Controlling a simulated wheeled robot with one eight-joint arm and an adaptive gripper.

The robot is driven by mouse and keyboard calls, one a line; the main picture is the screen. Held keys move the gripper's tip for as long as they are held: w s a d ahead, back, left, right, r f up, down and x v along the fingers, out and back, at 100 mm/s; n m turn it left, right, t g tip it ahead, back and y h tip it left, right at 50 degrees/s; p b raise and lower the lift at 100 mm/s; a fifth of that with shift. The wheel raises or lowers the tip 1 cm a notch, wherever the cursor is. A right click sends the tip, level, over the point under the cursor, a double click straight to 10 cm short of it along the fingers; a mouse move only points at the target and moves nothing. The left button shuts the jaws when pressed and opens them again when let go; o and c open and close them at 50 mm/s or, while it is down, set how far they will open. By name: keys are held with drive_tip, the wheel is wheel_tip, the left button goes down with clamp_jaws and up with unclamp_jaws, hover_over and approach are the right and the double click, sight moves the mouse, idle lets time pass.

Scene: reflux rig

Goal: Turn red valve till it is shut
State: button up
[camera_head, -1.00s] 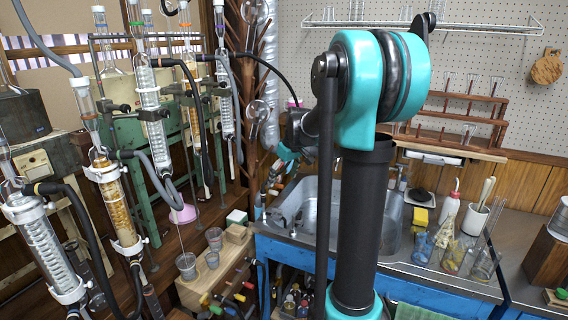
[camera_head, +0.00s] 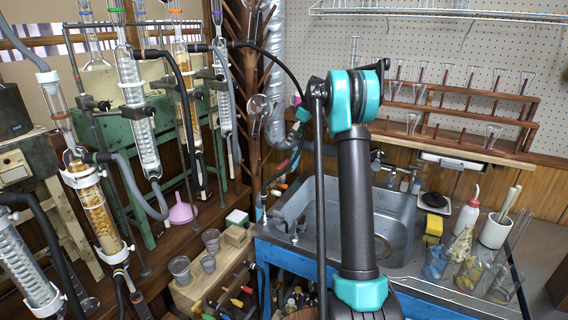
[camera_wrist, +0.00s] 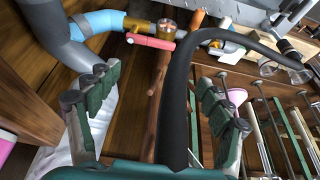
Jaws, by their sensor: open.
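The red valve handle (camera_wrist: 150,41) shows in the wrist view as a short red bar, lying crosswise beside a round brass fitting (camera_wrist: 167,27) on a pipe. It is ahead of my gripper (camera_wrist: 157,82), which has its two green-padded fingers spread wide with nothing held between them. The handle is beyond the fingertips, apart from them. In the head view a small red handle (camera_head: 283,165) shows near the wall left of the sink; I cannot tell surely whether it is the same one.
A black hose (camera_wrist: 178,90) runs between the fingers in the wrist view. In the head view, glassware and a pink funnel (camera_head: 181,210) stand left, the sink (camera_head: 390,225) right.

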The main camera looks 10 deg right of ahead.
sight(282, 165)
drive_tip(key=x, duration=1.5)
drive_tip(key=shift+a+f, duration=0.1)
drive_tip(key=shift+c, duration=0.4)
drive_tip(key=c, duration=1.6)
